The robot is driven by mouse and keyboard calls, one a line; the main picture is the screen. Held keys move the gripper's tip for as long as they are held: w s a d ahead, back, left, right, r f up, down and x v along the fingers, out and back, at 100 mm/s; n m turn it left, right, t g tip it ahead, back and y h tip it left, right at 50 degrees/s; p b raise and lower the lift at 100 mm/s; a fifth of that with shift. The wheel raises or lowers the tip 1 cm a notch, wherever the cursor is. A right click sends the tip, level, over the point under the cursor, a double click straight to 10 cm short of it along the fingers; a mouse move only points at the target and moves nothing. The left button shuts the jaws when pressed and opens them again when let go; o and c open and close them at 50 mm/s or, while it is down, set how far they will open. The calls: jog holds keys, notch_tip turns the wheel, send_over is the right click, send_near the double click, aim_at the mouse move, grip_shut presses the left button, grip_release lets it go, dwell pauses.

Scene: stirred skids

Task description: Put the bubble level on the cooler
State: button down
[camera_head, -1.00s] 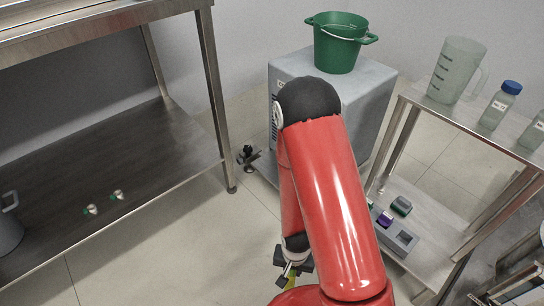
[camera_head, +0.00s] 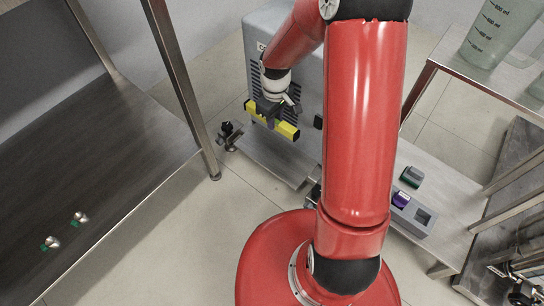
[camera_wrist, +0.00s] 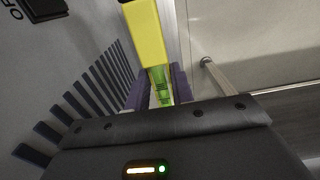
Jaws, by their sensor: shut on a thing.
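The bubble level (camera_head: 287,130) is a yellow bar held in front of the cooler, clear of the floor. My gripper (camera_head: 270,106) is shut on it near the middle. In the wrist view the level (camera_wrist: 147,38) runs away from me, with its green vial (camera_wrist: 160,85) between the fingers. The cooler (camera_head: 312,80) is a grey box with a vented front. That vented panel (camera_wrist: 60,60) fills the left of the wrist view, close beside the level; I cannot tell whether they touch.
A steel rack (camera_head: 180,90) with a dark lower shelf stands at left. At right, a bench (camera_head: 470,72) bears a measuring jug (camera_head: 492,35). A grey device (camera_head: 412,217) sits on its lower shelf. Floor shows between the rack and cooler.

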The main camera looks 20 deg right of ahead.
aim_at(274, 159)
notch_tip(274, 159, down, 19)
jog(key=b, duration=0.4)
jog(key=shift+f, duration=0.15)
jog(key=shift+f, duration=0.2)
jog(key=c, duration=1.2)
grip_release()
jog(key=shift+r, duration=0.1)
